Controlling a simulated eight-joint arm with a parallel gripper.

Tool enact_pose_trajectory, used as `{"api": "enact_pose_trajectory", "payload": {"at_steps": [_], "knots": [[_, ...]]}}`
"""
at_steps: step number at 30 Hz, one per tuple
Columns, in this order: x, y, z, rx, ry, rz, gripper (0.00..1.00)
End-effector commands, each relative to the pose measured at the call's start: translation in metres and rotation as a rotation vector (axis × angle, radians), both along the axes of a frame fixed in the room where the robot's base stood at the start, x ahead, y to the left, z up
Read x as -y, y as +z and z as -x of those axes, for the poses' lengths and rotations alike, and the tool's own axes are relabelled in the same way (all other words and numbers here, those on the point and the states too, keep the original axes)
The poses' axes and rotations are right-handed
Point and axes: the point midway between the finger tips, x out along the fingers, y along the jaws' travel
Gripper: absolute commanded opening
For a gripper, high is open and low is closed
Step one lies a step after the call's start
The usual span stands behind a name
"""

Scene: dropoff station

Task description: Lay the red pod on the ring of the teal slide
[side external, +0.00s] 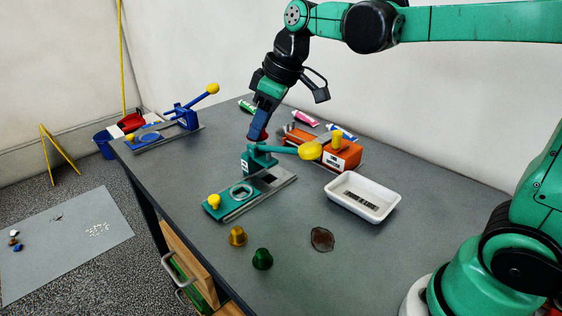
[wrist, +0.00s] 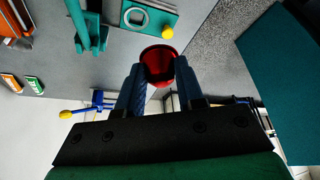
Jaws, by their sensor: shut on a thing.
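My gripper (side external: 258,127) is shut on the red pod (wrist: 158,62), which sits between the blue fingertips in the wrist view. In the side view only a little red shows at the fingertips, above and behind the teal press. The teal slide (side external: 225,207) lies on the grey table, with a pale ring (side external: 241,191) and a yellow knob at its near-left end. In the wrist view the ring (wrist: 135,17) shows near the top edge, apart from the pod. The teal press has a lever with a yellow ball, right of the ring.
An orange press (side external: 341,154) and a white tray (side external: 384,213) stand to the right. A yellow pod (side external: 237,236), a green pod (side external: 262,259) and a brown stain (side external: 322,239) are in front. A blue press (side external: 180,125) stands at the far left. Coloured tubes lie behind.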

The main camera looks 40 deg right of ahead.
Motion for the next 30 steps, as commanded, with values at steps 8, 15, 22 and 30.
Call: {"api": "enact_pose_trajectory", "payload": {"at_steps": [8, 15, 22, 30], "knots": [[0.005, -0.057, -0.053, 0.001, 0.003, 0.001, 0.07], [0.009, -0.098, -0.076, 0.002, 0.006, 0.001, 0.07], [0.009, -0.113, -0.08, 0.001, 0.007, 0.0, 0.07], [0.009, -0.139, -0.079, 0.001, 0.007, 0.0, 0.07]]}}
